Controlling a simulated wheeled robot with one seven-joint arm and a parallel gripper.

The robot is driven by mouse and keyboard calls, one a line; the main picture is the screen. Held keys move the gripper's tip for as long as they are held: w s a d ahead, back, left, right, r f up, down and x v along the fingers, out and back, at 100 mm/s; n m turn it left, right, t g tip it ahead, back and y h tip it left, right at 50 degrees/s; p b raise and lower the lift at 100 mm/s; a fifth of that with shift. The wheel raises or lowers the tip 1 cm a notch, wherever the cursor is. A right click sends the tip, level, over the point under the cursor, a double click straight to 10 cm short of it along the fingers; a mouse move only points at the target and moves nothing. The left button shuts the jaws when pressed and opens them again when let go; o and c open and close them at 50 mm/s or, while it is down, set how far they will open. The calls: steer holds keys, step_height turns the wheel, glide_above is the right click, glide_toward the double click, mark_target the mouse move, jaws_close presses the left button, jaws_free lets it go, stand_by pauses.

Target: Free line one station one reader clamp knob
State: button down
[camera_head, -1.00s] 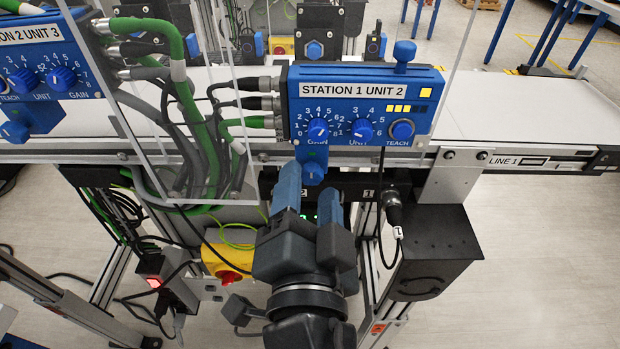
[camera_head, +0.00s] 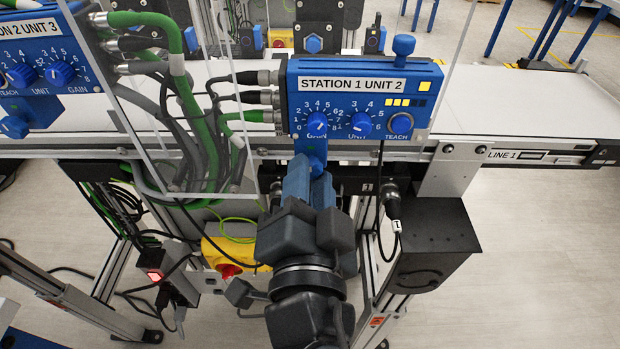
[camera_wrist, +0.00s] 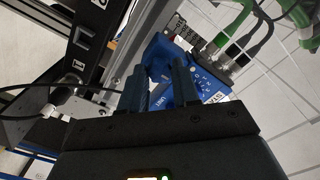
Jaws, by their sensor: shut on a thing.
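The blue reader (camera_head: 360,88) labelled "STATION 1 UNIT 2" is mounted at the belt edge of LINE 1, with GAIN, UNIT and TEACH knobs on its face. A blue bracket (camera_head: 311,148) hangs below its GAIN dial, with the clamp knob at its lower end. My gripper (camera_head: 311,178) is directly under the reader, its fingers shut on that clamp knob, which they mostly hide. In the wrist view the two fingers (camera_wrist: 159,78) reach up against the blue reader (camera_wrist: 185,80); the knob between them is hard to make out.
A second blue reader (camera_head: 36,60), "STATION 2 UNIT 3", is at the left. Green and grey cables (camera_head: 200,120) run behind a clear panel left of my gripper. A black box (camera_head: 432,240) hangs close on the right. A yellow switch box (camera_head: 230,255) is lower left.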

steer(key=shift+n, duration=0.3)
steer(key=n+b, duration=0.1)
steer(key=n, duration=0.2)
steer(key=shift+f+n, duration=0.1)
steer(key=shift+n, duration=0.2)
steer(key=n, duration=0.5)
steer(key=shift+n, duration=0.3)
steer(key=n+p, duration=0.2)
steer(key=n, duration=0.3)
steer(key=shift+r, duration=0.2)
steer(key=shift+f+n+p, duration=0.1)
steer(key=shift+n+p, duration=1.05)
steer(key=shift+n, duration=1.25)
steer(key=c, duration=0.8)
jaws_free()
